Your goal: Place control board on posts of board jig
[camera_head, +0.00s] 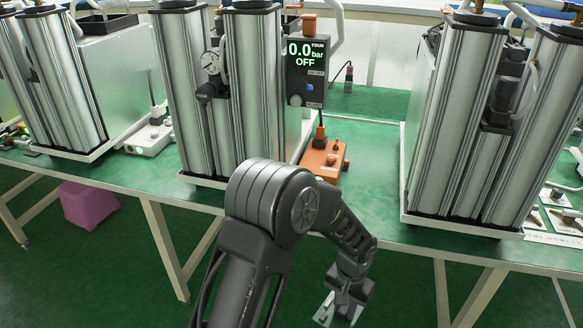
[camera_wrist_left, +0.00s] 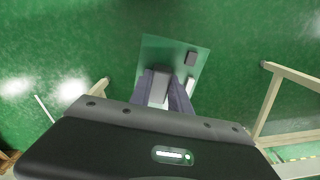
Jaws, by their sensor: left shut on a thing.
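The control board is a thin green plate with dark and light blocks on it. It shows in the wrist view (camera_wrist_left: 200,60) and, small, in the head view (camera_head: 323,312). My left gripper (camera_head: 345,293) is shut on the board, and the fingers grip a grey block on it in the wrist view (camera_wrist_left: 165,88). The board hangs in front of the bench, above the floor. I cannot tell for sure which fixture is the board jig. An orange block with short pegs (camera_head: 322,162) stands on the bench. My right gripper is not in view.
Tall silver columns (camera_head: 262,90) stand on the green bench (camera_head: 372,178), with another pair on the right (camera_head: 447,120). A pressure display reads 0.0 bar, OFF (camera_head: 307,70). A white fixture (camera_head: 148,142) sits left. Bench legs (camera_head: 165,245) stand below. The bench right of the orange block is clear.

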